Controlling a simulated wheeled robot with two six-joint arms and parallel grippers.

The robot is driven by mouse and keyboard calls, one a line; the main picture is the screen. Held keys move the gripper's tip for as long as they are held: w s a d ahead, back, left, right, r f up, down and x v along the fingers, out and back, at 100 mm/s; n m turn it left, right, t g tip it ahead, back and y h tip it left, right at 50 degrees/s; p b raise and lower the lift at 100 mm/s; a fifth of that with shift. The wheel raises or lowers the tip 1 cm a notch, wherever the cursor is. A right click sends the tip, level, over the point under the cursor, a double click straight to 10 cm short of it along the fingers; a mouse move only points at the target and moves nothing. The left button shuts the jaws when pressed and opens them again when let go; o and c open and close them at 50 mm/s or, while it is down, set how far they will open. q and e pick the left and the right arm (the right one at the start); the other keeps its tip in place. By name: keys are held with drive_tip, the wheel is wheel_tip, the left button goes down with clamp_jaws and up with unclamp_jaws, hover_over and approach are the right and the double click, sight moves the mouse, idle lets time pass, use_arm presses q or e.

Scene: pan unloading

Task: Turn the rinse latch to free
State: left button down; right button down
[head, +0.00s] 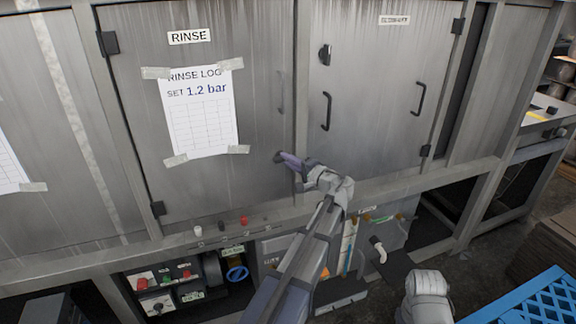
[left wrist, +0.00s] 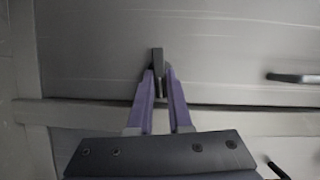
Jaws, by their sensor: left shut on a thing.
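The RINSE door (head: 255,120) is a grey steel panel and looks closed. The rinse latch (left wrist: 157,60) is a small dark bar at the door's edge, low on its right side. My left gripper (head: 291,160) is at this latch, and its purple fingers are shut on it. In the left wrist view the dark bar stands between the two fingertips (left wrist: 161,82) and pokes out past them. In the head view the fingers hide most of the latch, so its turn is hard to tell. My right gripper is out of view.
A vertical handle (head: 281,92) sits above the latch. The right-hand door (head: 375,100) has its own dark latch (head: 325,55) and handles. A taped rinse log (head: 201,115) hangs on the RINSE door. Below are small knobs and a control box (head: 165,288). A blue crate (head: 545,300) stands lower right.

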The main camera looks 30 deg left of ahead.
use_arm(q)
drive_tip(key=shift+f+m+y+b, duration=0.1)
drive_tip(key=shift+m+y+b, duration=0.25)
drive_tip(key=shift+m, duration=0.15)
idle(0.3)
drive_tip(key=c, duration=0.8)
unclamp_jaws()
drive_tip(key=shift+c, duration=0.2)
drive_tip(key=shift+a, duration=0.1)
drive_tip(key=v, duration=0.7)
drive_tip(key=shift+d, duration=0.4)
drive_tip(key=shift+s, duration=0.15)
